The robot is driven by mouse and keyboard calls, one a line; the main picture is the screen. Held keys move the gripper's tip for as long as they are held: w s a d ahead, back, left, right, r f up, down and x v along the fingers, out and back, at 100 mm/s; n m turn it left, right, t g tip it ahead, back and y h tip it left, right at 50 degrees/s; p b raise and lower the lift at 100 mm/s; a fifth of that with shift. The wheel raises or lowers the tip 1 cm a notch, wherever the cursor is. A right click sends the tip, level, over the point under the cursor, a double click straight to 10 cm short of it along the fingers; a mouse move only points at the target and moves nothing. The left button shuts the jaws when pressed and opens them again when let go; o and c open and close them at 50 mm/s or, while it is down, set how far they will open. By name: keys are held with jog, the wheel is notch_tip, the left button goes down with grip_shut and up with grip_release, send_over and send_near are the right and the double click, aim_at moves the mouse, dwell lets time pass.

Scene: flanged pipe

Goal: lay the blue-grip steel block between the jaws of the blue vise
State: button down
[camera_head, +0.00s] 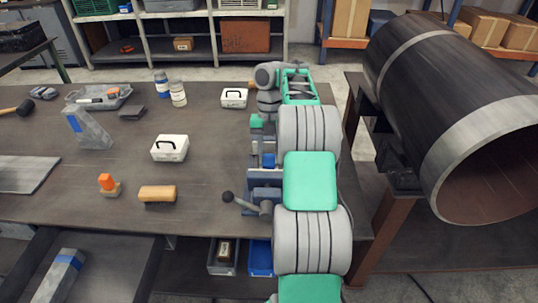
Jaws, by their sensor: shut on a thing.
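The blue vise (262,178) stands at the right end of the workbench, its handle with a dark ball knob reaching left. My arm hides its right side. My gripper (264,150) points down over the vise and is shut on the blue-grip steel block. The block's blue grip (268,160) shows at the vise's far side. Its steel part is mostly hidden, so I cannot tell whether it touches the jaws.
The workbench (210,205) holds an orange-grip block (108,186), a tan block (157,194), two white cases (170,148) (234,98), two bottles (178,93) and a grey angled piece with blue (88,128). A large dark pipe (450,100) lies to the right.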

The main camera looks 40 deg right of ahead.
aim_at(269, 154)
jog(key=shift+f, duration=0.55)
jog(key=shift+r, duration=0.1)
jog(key=c, duration=0.9)
grip_release()
jog(key=p+v, duration=0.6)
jog(key=p, duration=0.1)
jog(key=shift+r+p, duration=0.3)
jog(key=shift+r, duration=0.1)
jog(key=shift+w+d+r+p, duration=0.2)
jog(key=shift+r+p, duration=0.2)
jog(key=shift+p, duration=0.2)
jog(key=shift+a, duration=0.1)
